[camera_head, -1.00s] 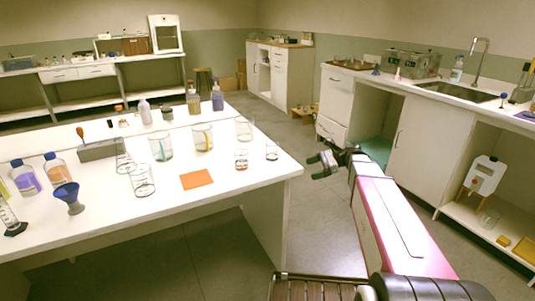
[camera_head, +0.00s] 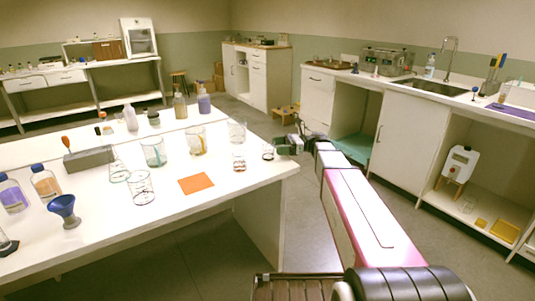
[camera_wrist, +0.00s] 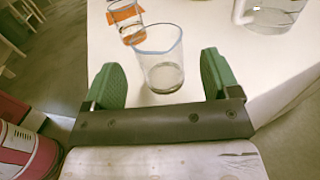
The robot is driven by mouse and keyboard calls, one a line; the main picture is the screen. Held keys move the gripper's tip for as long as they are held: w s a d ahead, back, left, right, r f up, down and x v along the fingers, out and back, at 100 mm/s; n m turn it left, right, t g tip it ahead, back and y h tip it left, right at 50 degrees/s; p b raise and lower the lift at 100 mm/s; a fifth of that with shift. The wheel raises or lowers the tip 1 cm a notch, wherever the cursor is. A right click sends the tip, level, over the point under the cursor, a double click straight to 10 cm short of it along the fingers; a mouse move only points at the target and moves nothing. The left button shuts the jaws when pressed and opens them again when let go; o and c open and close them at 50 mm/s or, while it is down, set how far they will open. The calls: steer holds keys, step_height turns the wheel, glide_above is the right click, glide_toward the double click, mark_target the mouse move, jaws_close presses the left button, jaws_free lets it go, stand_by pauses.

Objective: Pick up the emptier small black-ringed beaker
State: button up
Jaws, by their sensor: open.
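Two small clear beakers with dark rings stand near the right end of the white table. The right one (camera_head: 268,153) is close to the table's edge and looks nearly clear. The left one (camera_head: 239,161) shows a reddish-brown band low down. My gripper (camera_head: 285,146) is open, at the right beaker's right side. In the wrist view, a clear beaker (camera_wrist: 162,72) stands upright between my open gripper's two green fingers (camera_wrist: 160,60), with a gap on each side. The other small beaker (camera_wrist: 126,22) is beyond it. Exact liquid levels are hard to tell.
A large glass vessel (camera_wrist: 272,14) shows at the wrist view's upper right. Open floor lies right of the table.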

mark_target(266, 147)
steer(key=shift+x, duration=2.95)
steer(key=shift+s+f, duration=0.1)
steer(key=c, duration=1)
